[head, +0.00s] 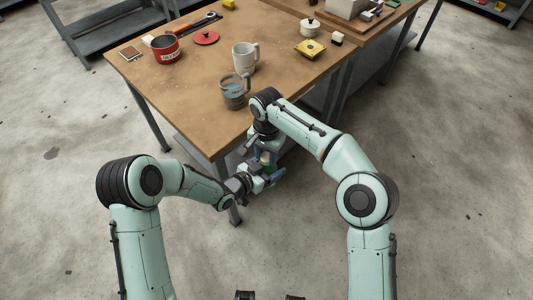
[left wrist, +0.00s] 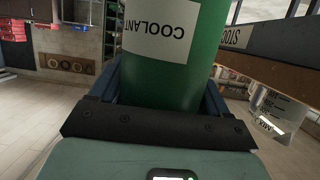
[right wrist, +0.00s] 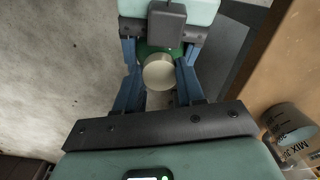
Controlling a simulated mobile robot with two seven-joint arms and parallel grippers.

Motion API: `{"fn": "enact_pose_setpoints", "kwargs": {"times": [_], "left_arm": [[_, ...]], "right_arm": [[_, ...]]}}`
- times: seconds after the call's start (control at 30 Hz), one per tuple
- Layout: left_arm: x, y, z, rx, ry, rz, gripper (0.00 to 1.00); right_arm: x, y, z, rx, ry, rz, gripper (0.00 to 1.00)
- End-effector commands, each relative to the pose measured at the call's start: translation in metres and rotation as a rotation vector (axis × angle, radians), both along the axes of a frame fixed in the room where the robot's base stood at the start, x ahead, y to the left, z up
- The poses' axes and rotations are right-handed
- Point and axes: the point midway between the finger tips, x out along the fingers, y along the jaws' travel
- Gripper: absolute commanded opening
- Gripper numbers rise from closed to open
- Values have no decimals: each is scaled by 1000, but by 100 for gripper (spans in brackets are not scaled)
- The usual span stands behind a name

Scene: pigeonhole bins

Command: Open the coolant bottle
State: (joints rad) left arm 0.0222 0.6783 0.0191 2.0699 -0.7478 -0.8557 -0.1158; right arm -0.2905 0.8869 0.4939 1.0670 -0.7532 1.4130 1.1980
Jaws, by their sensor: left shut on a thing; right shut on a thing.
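The green coolant bottle (left wrist: 185,80) with a white COOLANT label fills the middle of the left wrist view. My left gripper (head: 268,177) is shut around its body and holds it in the air off the table's front corner. The bottle's round cream cap (right wrist: 159,71) shows in the right wrist view, with green of the bottle behind it. My right gripper (head: 265,151) is shut on the cap, one finger on each side. In the head view the grippers and arms hide most of the bottle. I cannot tell whether the cap is loosened.
The brown table (head: 190,90) carries a clear measuring jug (head: 234,93) near its front corner, close to my right arm. A pale mug (head: 244,58), a red pot (head: 165,48), a red lid (head: 207,38) and a yellow item (head: 310,48) stand farther back. Floor beside the table is clear.

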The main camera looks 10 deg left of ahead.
Motion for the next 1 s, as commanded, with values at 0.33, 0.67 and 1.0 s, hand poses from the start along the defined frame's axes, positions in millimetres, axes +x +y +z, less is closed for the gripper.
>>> {"fn": "enact_pose_setpoints", "kwargs": {"times": [0.33, 0.67, 1.0], "left_arm": [[0, 0, 1, -1, -2, -1, 0], [0, 0, 1, -1, -3, 0, 0], [0, 0, 1, -1, -3, 0, 0]], "right_arm": [[0, 0, 0, 1, 0, 17, 55], [0, 0, 2, 1, 0, 16, 64], [1, 0, 41, 1, -3, 14, 64]]}}
